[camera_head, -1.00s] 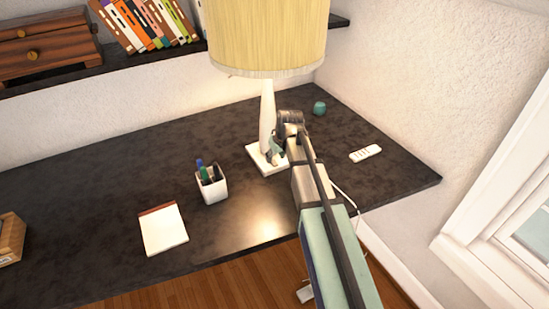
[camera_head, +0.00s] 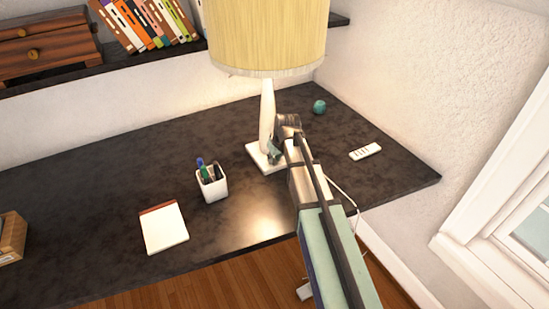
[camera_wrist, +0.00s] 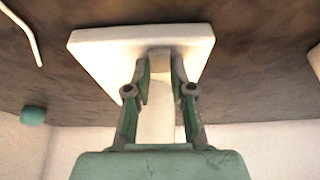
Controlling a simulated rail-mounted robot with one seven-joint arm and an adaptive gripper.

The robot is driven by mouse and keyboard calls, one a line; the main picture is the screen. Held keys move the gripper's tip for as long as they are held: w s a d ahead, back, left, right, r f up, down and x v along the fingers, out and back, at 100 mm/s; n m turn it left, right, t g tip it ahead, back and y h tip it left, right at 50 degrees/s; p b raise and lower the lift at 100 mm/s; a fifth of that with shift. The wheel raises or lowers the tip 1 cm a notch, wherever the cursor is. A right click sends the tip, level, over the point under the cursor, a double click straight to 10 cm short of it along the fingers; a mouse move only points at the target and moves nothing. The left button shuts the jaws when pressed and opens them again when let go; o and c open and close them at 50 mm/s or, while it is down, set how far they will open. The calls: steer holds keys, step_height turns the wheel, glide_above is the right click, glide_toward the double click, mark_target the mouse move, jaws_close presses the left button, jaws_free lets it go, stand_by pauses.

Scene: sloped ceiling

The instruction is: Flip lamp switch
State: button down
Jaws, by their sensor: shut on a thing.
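The lamp has a yellow shade (camera_head: 268,38), a pale tapered stem (camera_head: 266,108) and a square white base (camera_head: 257,160) on the dark desk. It stands upright. My gripper (camera_head: 275,152) is low at the lamp, just above the base. In the wrist view, the fingers of my gripper (camera_wrist: 160,70) lie on both sides of the lower stem (camera_wrist: 158,118) and are shut on it, close to the white base (camera_wrist: 95,48). I cannot make out a switch in either view. My arm and fingers hide part of the stem and base.
A white pen cup (camera_head: 212,187) and a notepad (camera_head: 164,228) are left of the lamp. A teal round object (camera_head: 319,107) and a white remote (camera_head: 365,152) are to its right. A shelf with books (camera_head: 150,22) is behind. The desk's left middle is clear.

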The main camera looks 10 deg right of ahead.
steer(key=shift+w+a+r+g+p, duration=0.1)
steer(key=shift+w+r+g+p, duration=0.1)
steer(key=shift+w+g+p, duration=0.35)
steer(key=shift+s+f+g+p, duration=0.2)
steer(key=shift+s+g+p, duration=0.1)
steer(key=shift+g, duration=0.05)
steer(key=c, duration=1)
jaws_free()
steer(key=a+v, duration=0.1)
steer(key=v, duration=1.1)
steer(key=shift+d, duration=0.3)
